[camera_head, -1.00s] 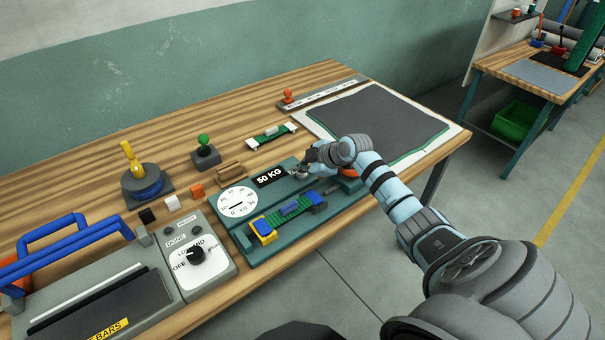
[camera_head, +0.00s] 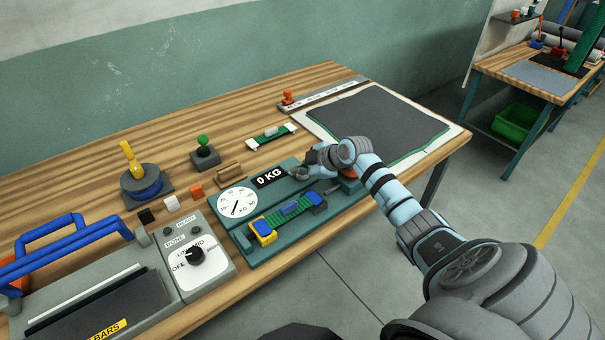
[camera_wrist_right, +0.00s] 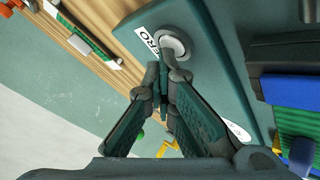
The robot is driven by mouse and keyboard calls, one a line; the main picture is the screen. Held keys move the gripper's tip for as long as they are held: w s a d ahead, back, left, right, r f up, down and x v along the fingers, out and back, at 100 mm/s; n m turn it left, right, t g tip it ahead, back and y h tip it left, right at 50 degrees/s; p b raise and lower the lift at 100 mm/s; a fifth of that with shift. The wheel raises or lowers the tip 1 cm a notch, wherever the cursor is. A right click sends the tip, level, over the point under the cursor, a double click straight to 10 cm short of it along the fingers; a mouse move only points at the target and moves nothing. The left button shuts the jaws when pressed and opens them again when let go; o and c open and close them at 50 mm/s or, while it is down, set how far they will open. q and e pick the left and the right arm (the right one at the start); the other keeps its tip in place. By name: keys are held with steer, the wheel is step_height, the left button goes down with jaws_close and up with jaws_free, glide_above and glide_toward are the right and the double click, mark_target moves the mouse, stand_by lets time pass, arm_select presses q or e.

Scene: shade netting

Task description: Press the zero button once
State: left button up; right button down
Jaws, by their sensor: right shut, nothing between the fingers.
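The teal test bench unit (camera_head: 262,214) lies on the wooden table, with a black display (camera_head: 270,177) reading "0 KG" and a white round dial (camera_head: 237,202). In the right wrist view, the round pale zero button (camera_wrist_right: 175,42) sits in a grey ring beside a white label reading "ZERO" (camera_wrist_right: 151,44). My right gripper (camera_head: 301,173) is shut and empty, at the unit's far right part. In the wrist view its fingertips (camera_wrist_right: 165,72) overlap the button's near edge; I cannot tell whether they touch it. My left gripper is not in view.
A green strap with blue and yellow clamps (camera_head: 290,210) lies along the unit's front. A control box with a black knob (camera_head: 195,254) stands to the left. A green-knobbed stamp (camera_head: 204,151) and a dark mat (camera_head: 380,117) lie behind and to the right.

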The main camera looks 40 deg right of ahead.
mark_target(301, 177)
steer(key=shift+r+p, duration=0.7)
steer(key=shift+r, duration=0.2)
step_height(301, 177, up, 5)
steer(key=p, duration=0.4)
steer(key=shift+f, duration=0.1)
stand_by(0.5)
